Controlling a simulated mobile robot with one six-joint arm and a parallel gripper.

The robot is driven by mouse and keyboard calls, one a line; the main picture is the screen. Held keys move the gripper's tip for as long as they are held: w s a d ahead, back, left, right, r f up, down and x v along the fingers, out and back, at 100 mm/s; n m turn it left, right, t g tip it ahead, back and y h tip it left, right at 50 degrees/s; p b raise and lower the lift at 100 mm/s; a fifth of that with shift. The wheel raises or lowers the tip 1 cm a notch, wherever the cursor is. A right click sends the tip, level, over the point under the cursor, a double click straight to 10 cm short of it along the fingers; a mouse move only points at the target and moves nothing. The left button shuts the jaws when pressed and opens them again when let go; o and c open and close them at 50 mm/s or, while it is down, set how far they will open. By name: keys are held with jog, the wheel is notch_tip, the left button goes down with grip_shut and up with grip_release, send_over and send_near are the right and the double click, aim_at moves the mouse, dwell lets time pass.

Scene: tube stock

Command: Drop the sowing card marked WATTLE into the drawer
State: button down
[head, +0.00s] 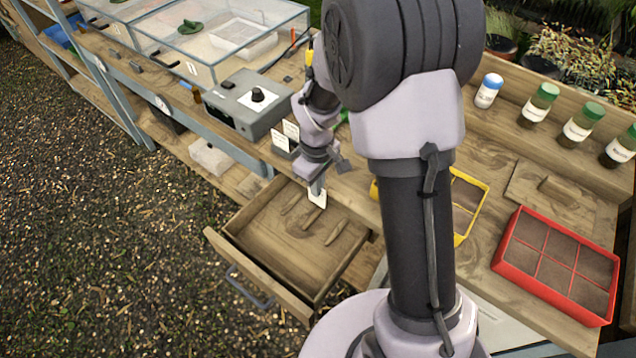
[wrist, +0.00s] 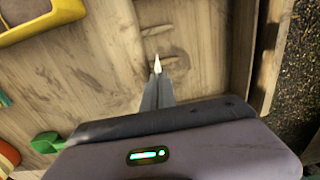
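My gripper (head: 318,186) points down over the open wooden drawer (head: 262,272). It is shut on a small white card (head: 317,199), which hangs below the fingertips, above the drawer's inside. In the wrist view my gripper's fingers (wrist: 158,88) are together, and the card shows only as a thin white edge (wrist: 157,63) between their tips. Its writing cannot be read.
The drawer floor holds a few slim wooden pieces (head: 336,232). A grey box with a black knob (head: 250,103) stands behind. Red (head: 508,268) and yellow (head: 468,235) trays lie to the right, with several capped bottles (head: 538,104) farther back. Gravel lies left of the drawer.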

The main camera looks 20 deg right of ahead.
notch_tip(320, 180, down, 3)
jog(key=shift+r+b, duration=0.1)
jog(key=shift+b, duration=0.6)
jog(key=c, duration=2.1)
grip_release()
jog(key=shift+c, duration=0.2)
jog(key=o, duration=0.5)
jog(key=shift+r, duration=0.1)
jog(key=shift+w+r, duration=0.1)
notch_tip(320, 180, up, 17)
jog(key=p, duration=0.7)
jog(key=shift+r, duration=0.1)
